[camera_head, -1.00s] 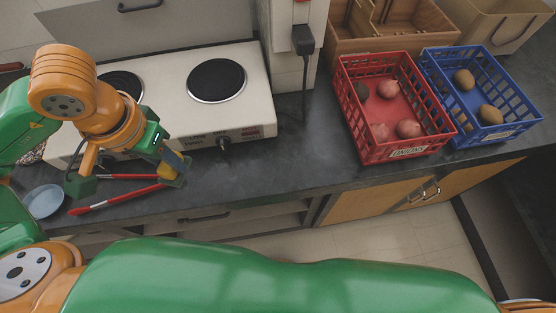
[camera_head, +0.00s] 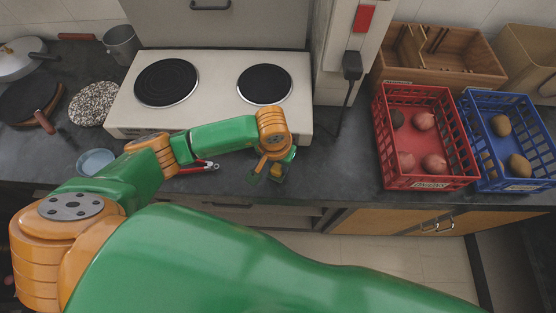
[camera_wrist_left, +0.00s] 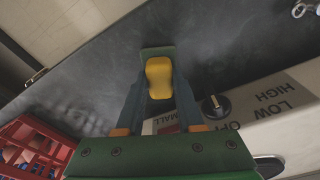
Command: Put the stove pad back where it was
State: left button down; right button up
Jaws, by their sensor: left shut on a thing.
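My left gripper (camera_head: 276,172) is shut on a small yellow pad (camera_wrist_left: 159,78), which I take for the stove pad. In the head view the pad (camera_head: 276,170) is small and partly hidden by the gripper. The gripper is in front of the stove's right end, over the front strip of the dark counter. In the left wrist view the yellow pad sits between the fingers, with a dark green piece at its far end. The white stove (camera_head: 215,75) has two dark round plates, both bare. My right gripper is out of view.
A red-handled tool (camera_head: 203,166) lies in front of the stove, partly behind my left arm. A blue dish (camera_head: 95,161) and a speckled round mat (camera_head: 93,103) are at left. A red crate (camera_head: 430,184) and blue crate (camera_head: 515,186) stand right. Counter between gripper and red crate is clear.

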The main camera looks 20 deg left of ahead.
aim_at(276, 170)
pick_arm(q)
jog(key=shift+f+b, duration=0.25)
jog(key=shift+b, duration=0.05)
jog(key=c, duration=0.5)
grip_release()
jog(key=shift+r, duration=0.1)
jog(key=shift+c, duration=0.2)
jog(key=shift+r, duration=0.1)
jog(key=shift+d+r+p, duration=0.1)
jog(key=shift+r+p, duration=0.15)
jog(key=shift+p, duration=0.05)
notch_tip(276, 170, up, 12)
jog(key=s+b, duration=0.1)
jog(key=b, duration=0.1)
jog(key=shift+s+f, duration=0.2)
